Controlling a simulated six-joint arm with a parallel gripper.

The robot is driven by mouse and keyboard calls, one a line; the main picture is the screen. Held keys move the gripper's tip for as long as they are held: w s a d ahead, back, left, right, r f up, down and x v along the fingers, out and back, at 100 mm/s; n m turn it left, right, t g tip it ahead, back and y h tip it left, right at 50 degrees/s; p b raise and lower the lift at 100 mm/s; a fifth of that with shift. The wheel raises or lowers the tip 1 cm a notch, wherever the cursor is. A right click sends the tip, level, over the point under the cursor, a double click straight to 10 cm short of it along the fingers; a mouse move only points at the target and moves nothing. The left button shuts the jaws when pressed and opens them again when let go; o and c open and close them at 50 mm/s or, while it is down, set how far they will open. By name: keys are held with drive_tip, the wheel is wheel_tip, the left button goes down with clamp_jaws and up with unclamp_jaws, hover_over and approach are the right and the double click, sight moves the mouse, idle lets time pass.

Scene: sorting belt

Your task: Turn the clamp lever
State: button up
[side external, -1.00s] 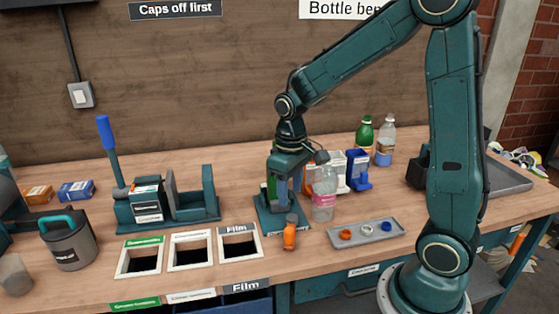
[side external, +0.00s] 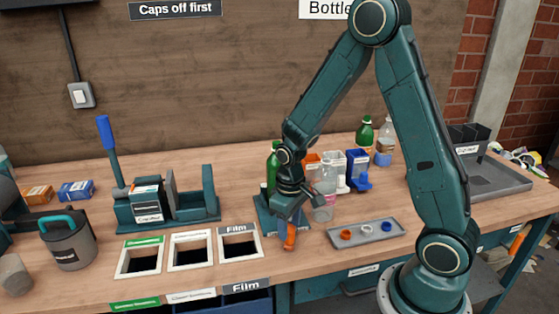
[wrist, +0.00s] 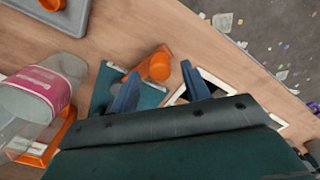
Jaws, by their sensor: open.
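The orange clamp lever (side external: 290,238) stands at the front right of the teal clamp base (side external: 264,210). My gripper (side external: 284,224) is low over the base, with its jaws open. In the wrist view the lever's rounded orange end (wrist: 156,67) lies between my two blue fingertips (wrist: 160,72), with no clear grip on it. The gripper hides the lever's upper part in the side view. A green bottle (side external: 272,165) stands upright behind my gripper at the clamp; its lower part is hidden.
A clear bottle with a pink label (side external: 325,195) stands close to the right of my gripper. A grey cap tray (side external: 392,239) lies to the right. White-framed openings (side external: 240,257) are to the left. A press with a blue lever (side external: 107,137) stands farther left.

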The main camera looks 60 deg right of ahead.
sight(290, 230)
drive_tip(key=shift+f, duration=1.6)
drive_tip(key=shift+c, duration=0.5)
clamp_jaws()
